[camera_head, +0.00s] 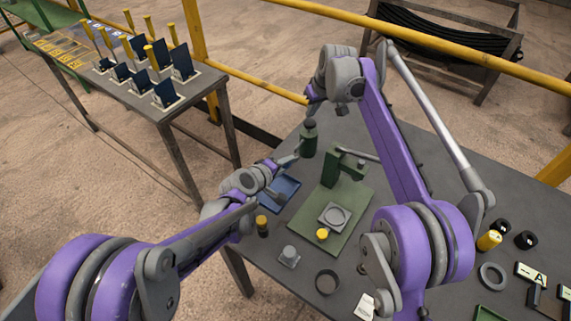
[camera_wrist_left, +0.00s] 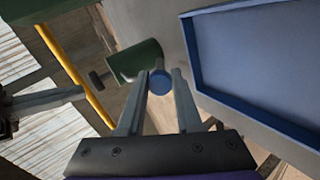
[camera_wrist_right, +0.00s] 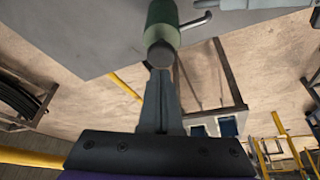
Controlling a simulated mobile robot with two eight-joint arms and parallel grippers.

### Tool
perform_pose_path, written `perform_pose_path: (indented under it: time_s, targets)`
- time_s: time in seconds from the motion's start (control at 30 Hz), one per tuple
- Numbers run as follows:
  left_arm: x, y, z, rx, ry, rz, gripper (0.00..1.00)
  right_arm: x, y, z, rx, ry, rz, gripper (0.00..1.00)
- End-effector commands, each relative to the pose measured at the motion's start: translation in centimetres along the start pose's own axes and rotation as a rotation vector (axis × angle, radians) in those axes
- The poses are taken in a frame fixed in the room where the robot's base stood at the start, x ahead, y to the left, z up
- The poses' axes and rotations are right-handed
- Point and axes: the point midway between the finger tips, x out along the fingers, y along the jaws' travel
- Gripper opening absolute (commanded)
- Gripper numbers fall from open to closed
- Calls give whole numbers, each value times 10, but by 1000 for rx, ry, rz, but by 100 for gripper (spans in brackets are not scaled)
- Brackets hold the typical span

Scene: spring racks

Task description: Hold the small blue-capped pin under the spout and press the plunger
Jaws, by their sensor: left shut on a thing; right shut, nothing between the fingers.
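The green dispenser (camera_head: 308,142) stands at the table's far edge, with a dark plunger (camera_head: 310,123) on top. Its grey spout (camera_wrist_right: 192,24) points right in the right wrist view. My left gripper (camera_wrist_left: 160,76) is shut on the blue-capped pin (camera_wrist_left: 161,84); only its round blue cap shows clearly, close to the dispenser. In the head view the pin is too small to make out. My right gripper (camera_wrist_right: 161,72) is shut and empty, its fingertips at the plunger (camera_wrist_right: 160,54); I cannot tell whether they touch it.
A blue tray (camera_head: 290,183) lies beside the left gripper. A green fixture (camera_head: 343,168) stands on a green board (camera_head: 305,228) right of it. A yellow-capped pin (camera_head: 262,222), a grey knob (camera_head: 289,253) and a dark cup (camera_head: 327,282) stand nearer. A rack table (camera_head: 190,97) stands apart at back left.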

Motion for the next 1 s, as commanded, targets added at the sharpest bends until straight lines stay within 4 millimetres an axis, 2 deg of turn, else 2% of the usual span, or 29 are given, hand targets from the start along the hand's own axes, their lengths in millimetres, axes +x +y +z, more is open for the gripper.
perform_pose_path:
  time_s: [0.53, 1.0]
  targets:
    - [0, 0, 0, 0, 0, 0, 0, -48, 0, -21, 0, 0, 0, 0]
    - [0, 0, 0, 0, 0, 0, 0, -53, 0, -22, 0, 0, 0, 0]
